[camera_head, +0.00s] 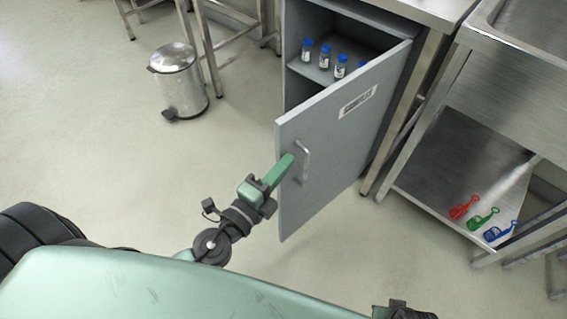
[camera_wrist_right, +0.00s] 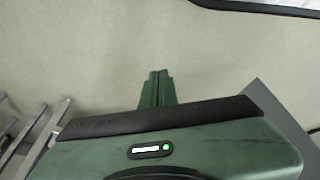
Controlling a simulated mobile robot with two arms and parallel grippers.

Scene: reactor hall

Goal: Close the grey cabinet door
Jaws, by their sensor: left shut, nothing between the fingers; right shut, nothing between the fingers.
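The grey cabinet (camera_head: 294,38) stands at the top centre of the head view. Its door (camera_head: 345,135) is swung wide open, with the labelled outer face and a metal bar handle (camera_head: 304,160) toward me. Inside, several blue-capped vials (camera_head: 325,56) stand on a shelf. My left gripper (camera_head: 290,158) is shut and empty. Its green fingers overlap the door's free edge in the picture, with the tips just left of the handle; I cannot tell whether they touch. My right gripper (camera_wrist_right: 158,74) is shut and empty over pale floor in the right wrist view.
A steel pedal bin (camera_head: 178,80) stands on the floor to the left. A steel table with a lower shelf (camera_head: 440,165) holding red, green and blue tools (camera_head: 482,217) stands to the right. The floor (camera_head: 150,170) left of the door is clear.

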